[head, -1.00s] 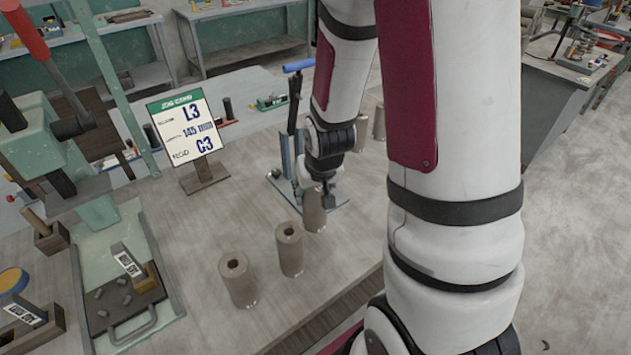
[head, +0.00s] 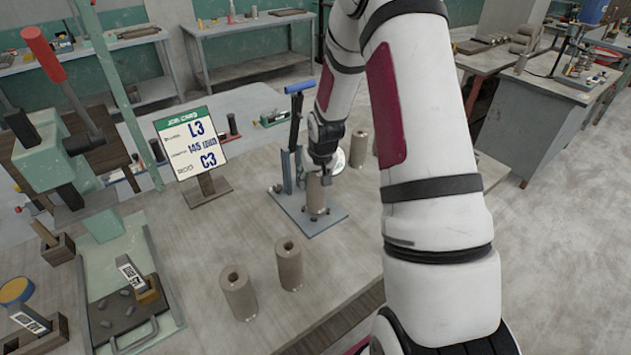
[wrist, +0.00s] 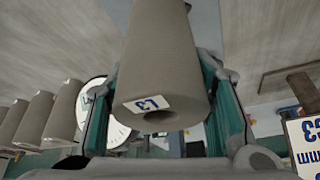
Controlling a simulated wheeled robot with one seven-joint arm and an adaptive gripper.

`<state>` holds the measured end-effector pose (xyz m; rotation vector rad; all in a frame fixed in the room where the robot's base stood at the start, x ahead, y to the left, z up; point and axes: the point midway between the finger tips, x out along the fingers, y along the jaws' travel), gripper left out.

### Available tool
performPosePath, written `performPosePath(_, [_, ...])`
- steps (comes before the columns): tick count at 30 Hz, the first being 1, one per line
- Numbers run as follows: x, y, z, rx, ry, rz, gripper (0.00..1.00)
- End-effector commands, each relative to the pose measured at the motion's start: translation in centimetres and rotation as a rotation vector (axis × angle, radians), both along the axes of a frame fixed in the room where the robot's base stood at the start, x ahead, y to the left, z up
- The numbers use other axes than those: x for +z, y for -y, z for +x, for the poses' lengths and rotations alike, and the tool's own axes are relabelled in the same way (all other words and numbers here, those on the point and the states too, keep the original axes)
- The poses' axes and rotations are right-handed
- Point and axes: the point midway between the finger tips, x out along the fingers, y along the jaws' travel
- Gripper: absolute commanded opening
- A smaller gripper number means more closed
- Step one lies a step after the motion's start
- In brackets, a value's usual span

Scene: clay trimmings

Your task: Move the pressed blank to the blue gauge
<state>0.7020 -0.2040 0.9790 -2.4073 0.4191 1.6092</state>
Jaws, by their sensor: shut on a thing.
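My gripper (head: 322,172) is shut on a grey-brown hollow clay cylinder, the pressed blank (head: 317,192). The blank is upright in the head view, at the blue gauge's base plate (head: 328,223). I cannot tell whether its bottom touches the plate. In the wrist view the blank (wrist: 160,60) lies between both green-sided fingers, with a small white label in blue print by its bore. The blue gauge has an upright lever with a blue handle (head: 299,87) just left of the blank. A white dial (head: 340,161) is partly hidden behind my gripper.
Two similar cylinders (head: 238,293) (head: 289,264) stand in front, left of my arm. Another (head: 359,148) stands behind the gripper. The job card (head: 190,143) reads L3, 145, C3. A green press (head: 60,150) and tray (head: 125,305) occupy the left.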

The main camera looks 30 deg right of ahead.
Motion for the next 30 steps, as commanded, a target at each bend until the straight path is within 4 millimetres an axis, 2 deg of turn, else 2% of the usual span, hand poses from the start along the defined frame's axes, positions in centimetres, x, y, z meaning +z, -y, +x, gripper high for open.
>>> performPosePath(5, [-1.4, 0.0, 0.1, 0.000, 0.005, -0.002, 0.00])
performPosePath(17, [-1.8, 0.0, 0.2, 0.000, 0.006, -0.002, 0.00])
performPosePath(18, [-2.0, 0.0, 0.1, 0.000, 0.004, -0.001, 0.50])
performPosePath(20, [-1.9, 0.0, 0.1, 0.000, 0.004, -0.001, 0.64])
performPosePath(21, [-1.9, 0.0, 0.1, 0.000, 0.004, -0.001, 0.68])
performPosePath(30, [-1.8, 0.0, 0.1, 0.000, 0.004, -0.001, 0.68])
